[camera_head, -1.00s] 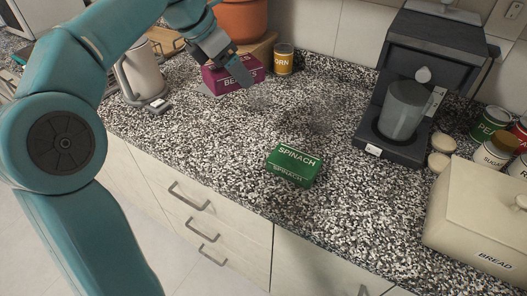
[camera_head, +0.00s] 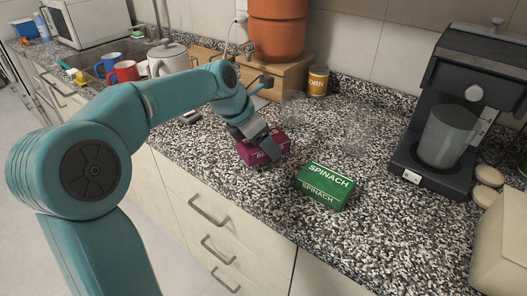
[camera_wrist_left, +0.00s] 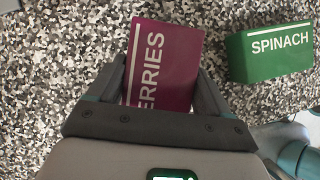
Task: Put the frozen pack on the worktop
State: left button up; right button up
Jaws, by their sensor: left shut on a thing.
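A maroon frozen pack lettered as berries (camera_head: 272,147) is at the worktop's front part, left of a green spinach pack (camera_head: 324,185). My left gripper (camera_head: 262,146) is shut on the berries pack from above. In the left wrist view the berries pack (camera_wrist_left: 162,62) sits between the two fingers, and the spinach pack (camera_wrist_left: 270,51) lies to the right, apart from it. The speckled worktop (camera_head: 370,235) lies under both. I cannot tell whether the berries pack touches the worktop.
A coffee machine (camera_head: 450,120) stands at the right, with a cream bin (camera_head: 503,245) in front. A corn can (camera_head: 317,81) and a wooden box (camera_head: 283,76) with a terracotta pot (camera_head: 278,30) stand behind. Mugs (camera_head: 124,72) and a kettle (camera_head: 168,58) are left. The worktop's middle is clear.

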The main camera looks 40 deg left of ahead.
pick_arm(q)
notch_tip(320, 180, down, 3)
jog(key=shift+w+r, duration=0.1)
jog(key=shift+w, duration=0.05)
jog(key=shift+r, duration=0.1)
jog(key=o, duration=1.2)
jog(key=p+v, duration=0.2)
jog(key=v, duration=0.9)
jog(key=shift+r, duration=0.2)
jog(key=shift+s+a+r, duration=0.1)
jog(key=shift+s+r, duration=0.2)
jog(key=shift+s, duration=0.1)
